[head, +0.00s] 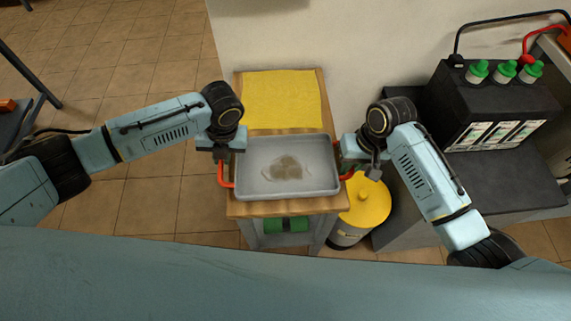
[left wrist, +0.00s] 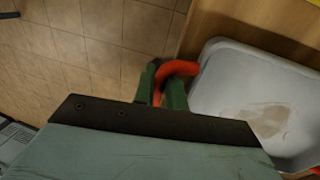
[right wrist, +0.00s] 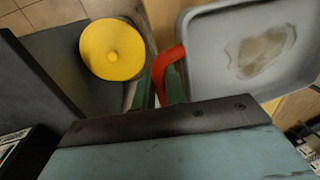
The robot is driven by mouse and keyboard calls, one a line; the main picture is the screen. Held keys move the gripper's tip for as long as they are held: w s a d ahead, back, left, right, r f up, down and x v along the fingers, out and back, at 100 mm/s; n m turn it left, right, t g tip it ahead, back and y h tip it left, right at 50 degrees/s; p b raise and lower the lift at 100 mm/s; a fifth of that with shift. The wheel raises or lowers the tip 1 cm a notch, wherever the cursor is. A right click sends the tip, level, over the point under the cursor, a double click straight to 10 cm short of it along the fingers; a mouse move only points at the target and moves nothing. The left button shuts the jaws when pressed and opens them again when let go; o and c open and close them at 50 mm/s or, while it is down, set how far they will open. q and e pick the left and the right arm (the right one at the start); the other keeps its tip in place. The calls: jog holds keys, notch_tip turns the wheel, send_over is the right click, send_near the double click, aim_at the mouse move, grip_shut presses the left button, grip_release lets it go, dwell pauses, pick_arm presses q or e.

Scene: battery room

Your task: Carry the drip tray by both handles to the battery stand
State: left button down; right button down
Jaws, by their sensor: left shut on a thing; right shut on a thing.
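The grey drip tray (head: 287,148) has a brownish stain on its floor and a red handle at each side. In the head view it is over the wooden top of a small bench (head: 262,208); I cannot tell whether it rests there or is slightly raised. My left gripper (head: 222,160) is shut on the left red handle (left wrist: 180,68). My right gripper (head: 350,165) is shut on the right red handle (right wrist: 166,64). The battery stand (head: 498,188) is the grey platform at the right, bearing a large black battery (head: 490,105) with green caps.
A yellow cloth (head: 283,98) lies on the bench behind the tray. A bin with a yellow lid (head: 366,200) stands on the floor between bench and stand. Green items (head: 286,224) sit on the bench's lower shelf. A wall is behind. Tiled floor at left is mostly clear.

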pick_arm(q)
jog(key=shift+r, duration=0.15)
pick_arm(e)
jog(key=shift+r, duration=0.15)
